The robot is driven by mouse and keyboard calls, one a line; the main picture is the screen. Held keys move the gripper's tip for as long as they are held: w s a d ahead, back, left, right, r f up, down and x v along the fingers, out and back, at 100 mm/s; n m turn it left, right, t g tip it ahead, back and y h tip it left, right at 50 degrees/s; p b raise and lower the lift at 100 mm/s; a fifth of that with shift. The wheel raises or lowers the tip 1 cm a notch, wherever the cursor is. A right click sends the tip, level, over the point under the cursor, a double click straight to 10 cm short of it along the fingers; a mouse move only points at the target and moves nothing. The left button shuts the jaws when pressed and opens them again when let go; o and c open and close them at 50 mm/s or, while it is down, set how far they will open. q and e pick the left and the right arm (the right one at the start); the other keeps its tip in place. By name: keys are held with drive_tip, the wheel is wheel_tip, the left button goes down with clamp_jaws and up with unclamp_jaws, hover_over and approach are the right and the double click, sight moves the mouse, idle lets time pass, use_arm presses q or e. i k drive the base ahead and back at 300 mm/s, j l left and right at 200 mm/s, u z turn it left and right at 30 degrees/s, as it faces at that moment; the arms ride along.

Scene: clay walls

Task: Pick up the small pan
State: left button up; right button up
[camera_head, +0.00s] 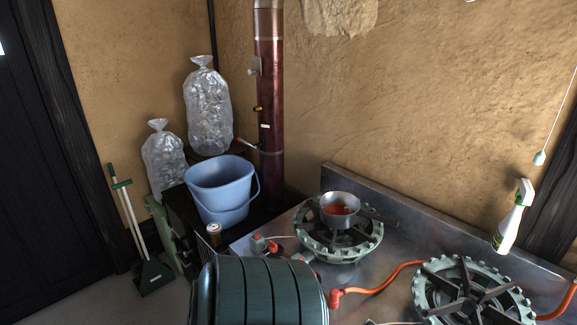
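The small pan (340,198) is a grey metal pan with something reddish inside. It sits upright on the green-rimmed gas burner (333,246) at the back of the metal counter. A dark shape to the right of the pan may be its handle or part of the burner grate; I cannot tell which. Neither of my grippers is in view, and nothing holds the pan.
A large dark green ribbed object (262,292) stands in front of the counter (400,225). A second burner (470,293) with an orange hose is at right, near a spray bottle (511,219). A blue bucket (222,185) stands left.

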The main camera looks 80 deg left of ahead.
sight(334, 221)
drive_tip(key=u, duration=2.1)
drive_tip(key=i+j, duration=0.15)
drive_tip(key=j, duration=0.2)
drive_tip(key=i+j, duration=0.35)
drive_tip(key=j, duration=0.3)
